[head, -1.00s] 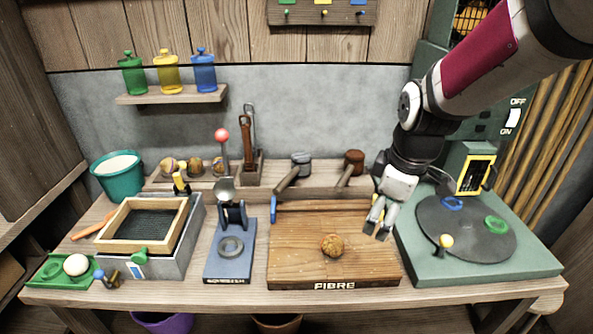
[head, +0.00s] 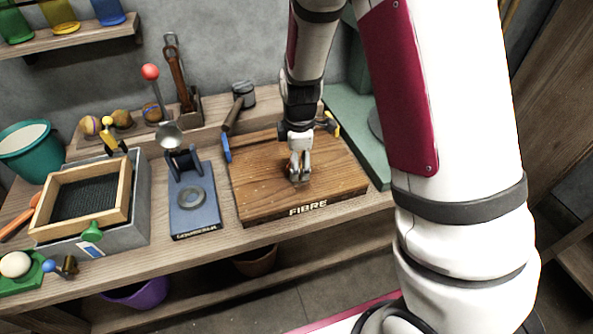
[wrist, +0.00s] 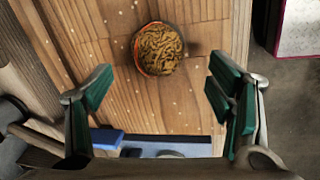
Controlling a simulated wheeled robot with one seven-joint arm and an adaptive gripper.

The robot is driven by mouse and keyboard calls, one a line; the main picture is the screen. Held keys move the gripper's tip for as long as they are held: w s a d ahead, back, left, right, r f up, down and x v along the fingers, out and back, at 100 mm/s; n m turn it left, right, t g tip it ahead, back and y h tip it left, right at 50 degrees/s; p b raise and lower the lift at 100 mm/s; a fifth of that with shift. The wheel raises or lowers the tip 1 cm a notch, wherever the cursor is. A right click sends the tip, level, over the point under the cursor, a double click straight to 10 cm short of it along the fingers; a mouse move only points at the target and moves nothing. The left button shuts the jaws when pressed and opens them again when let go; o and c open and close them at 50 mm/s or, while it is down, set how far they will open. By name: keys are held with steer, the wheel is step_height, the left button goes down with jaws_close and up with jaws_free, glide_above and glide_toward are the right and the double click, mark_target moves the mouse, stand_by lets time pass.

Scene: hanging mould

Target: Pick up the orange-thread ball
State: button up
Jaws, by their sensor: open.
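A brown fibrous ball (wrist: 160,50) sits on the wooden FIBRE board (head: 262,198). My gripper (wrist: 160,88) is open and empty. Its two green-padded fingers stand apart, and the ball shows between and beyond their tips, roughly centred. No contact with the ball shows. In the head view my gripper (head: 299,178) points down over the board and hides most or all of the ball.
A blue press (head: 194,200) and a framed tray (head: 127,200) stand left of the board. A mallet (head: 238,100) lies behind it. The board around the ball is clear.

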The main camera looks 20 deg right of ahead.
steer(key=shift+w+d+f, duration=0.1)
steer(key=shift+w+f, duration=0.15)
steer(key=shift+f, duration=0.65)
steer(key=shift+w+d+f, duration=0.1)
steer(key=shift+w+f, duration=0.1)
steer(key=shift+f, duration=0.65)
steer(key=shift+w+d+f, duration=0.1)
steer(key=shift+w+f, duration=0.15)
steer(key=shift+f, duration=0.65)
steer(key=c, duration=1.3)
